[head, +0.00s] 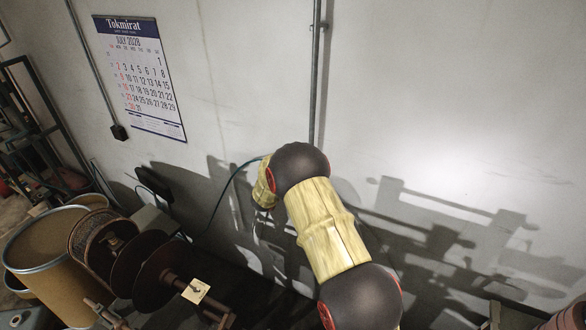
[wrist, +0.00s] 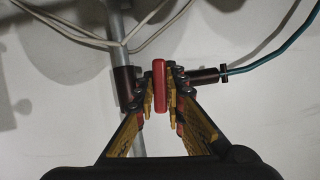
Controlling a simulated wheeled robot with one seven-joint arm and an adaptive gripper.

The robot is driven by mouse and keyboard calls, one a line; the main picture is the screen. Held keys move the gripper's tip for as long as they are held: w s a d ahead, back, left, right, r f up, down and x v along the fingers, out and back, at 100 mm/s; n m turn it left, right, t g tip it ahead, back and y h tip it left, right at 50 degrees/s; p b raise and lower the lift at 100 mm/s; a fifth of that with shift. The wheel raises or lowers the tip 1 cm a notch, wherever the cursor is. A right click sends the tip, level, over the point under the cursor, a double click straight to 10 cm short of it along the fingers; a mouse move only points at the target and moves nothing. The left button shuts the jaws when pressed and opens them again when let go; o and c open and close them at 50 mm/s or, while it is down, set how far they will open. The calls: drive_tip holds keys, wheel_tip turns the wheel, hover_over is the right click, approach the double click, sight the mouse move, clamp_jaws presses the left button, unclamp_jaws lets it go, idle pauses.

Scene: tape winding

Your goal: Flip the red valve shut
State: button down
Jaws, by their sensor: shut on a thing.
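In the wrist view, the red valve handle (wrist: 159,82) stands between the fingers of my gripper (wrist: 160,92). The fingers are shut on it, one on each side. A dark fitting (wrist: 205,77) runs right from behind the fingers to a teal hose (wrist: 275,50). Another dark fitting (wrist: 124,86) sits on the grey pipe at the left. The valve body is mostly hidden behind the fingers. In the head view, my arm blocks the sight of the valve and my gripper.
A grey vertical pipe (head: 316,75) runs down the wall. A calendar (head: 140,77) hangs at upper left. A brown drum (head: 45,260) and dark reels (head: 155,275) stand at lower left. Pale cables (wrist: 75,30) cross near the pipe in the wrist view.

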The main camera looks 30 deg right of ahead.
drive_tip(key=shift+n+g+p, duration=0.4)
drive_tip(key=shift+p, duration=0.25)
drive_tip(key=shift+f, duration=0.1)
drive_tip(key=c, duration=1.8)
unclamp_jaws()
drive_tip(key=shift+c, duration=0.2)
drive_tip(key=shift+a, duration=0.1)
drive_tip(key=v, duration=1.2)
drive_tip(key=shift+f+h, duration=0.15)
drive_tip(key=shift+h, duration=0.15)
